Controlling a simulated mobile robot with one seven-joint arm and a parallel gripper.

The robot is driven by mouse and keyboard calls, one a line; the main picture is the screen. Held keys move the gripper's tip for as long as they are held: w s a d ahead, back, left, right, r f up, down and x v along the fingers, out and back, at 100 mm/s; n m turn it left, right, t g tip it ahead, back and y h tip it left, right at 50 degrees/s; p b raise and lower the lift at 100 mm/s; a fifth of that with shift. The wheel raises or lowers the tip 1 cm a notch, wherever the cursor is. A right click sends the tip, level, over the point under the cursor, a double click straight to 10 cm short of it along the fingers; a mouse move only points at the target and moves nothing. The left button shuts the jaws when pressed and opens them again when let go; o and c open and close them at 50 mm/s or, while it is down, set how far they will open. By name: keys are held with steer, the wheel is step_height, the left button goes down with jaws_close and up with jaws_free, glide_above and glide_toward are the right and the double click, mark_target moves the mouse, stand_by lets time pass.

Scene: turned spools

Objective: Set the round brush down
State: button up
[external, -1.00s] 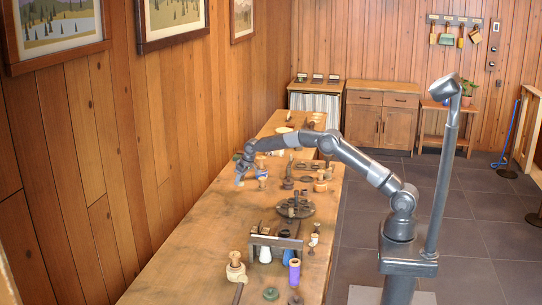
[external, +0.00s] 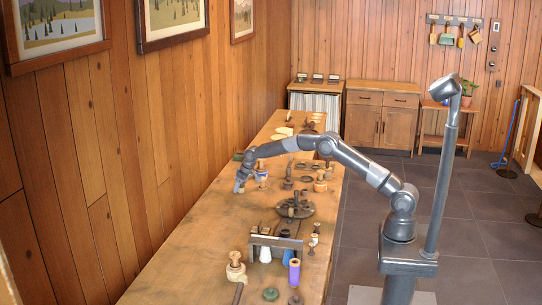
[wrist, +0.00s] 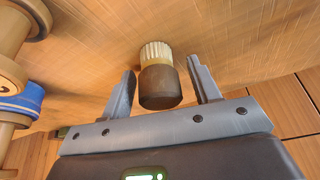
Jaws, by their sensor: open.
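The round brush (wrist: 160,84) shows in the wrist view, with a dark brown round handle and a pale ribbed bristle end. Its bristle end is toward the wooden table top (wrist: 225,30) and appears to rest on it. My gripper (wrist: 162,68) is open, with one finger on each side of the brush and a visible gap at both sides. In the external view my gripper (external: 240,187) is low over the left side of the long table (external: 190,235). The brush cannot be made out there.
A spool with a blue band (external: 262,175) stands just right of my gripper; large turned pieces with a blue part (wrist: 22,103) fill the wrist view's left edge. A dark round tray (external: 295,209) and a small rack (external: 276,241) stand nearer. The table's left front is clear.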

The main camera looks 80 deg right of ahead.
steer(key=shift+r, duration=0.1)
steer(key=s+a+r, duration=0.4)
steer(key=s+r, duration=0.3)
steer(key=r, duration=0.4)
steer(key=s+a+r, duration=0.3)
steer(key=s+r, duration=0.5)
steer(key=r, duration=0.3)
steer(key=s+a+r+n, duration=0.1)
steer(key=s+a+r, duration=0.2)
steer(key=s, duration=0.3)
steer(key=s+a+r, duration=0.2)
steer(key=s+r, duration=0.1)
steer(key=s, duration=0.4)
steer(key=s+a+f, duration=0.2)
steer(key=s, duration=0.7)
steer(key=s+a+f+n+t, duration=0.1)
steer(key=s+a+f, duration=0.1)
steer(key=s, duration=0.8)
steer(key=s+a+f+n+y, duration=0.1)
steer(key=s+a+f, duration=0.1)
steer(key=s, duration=0.8)
steer(key=shift+s, duration=0.25)
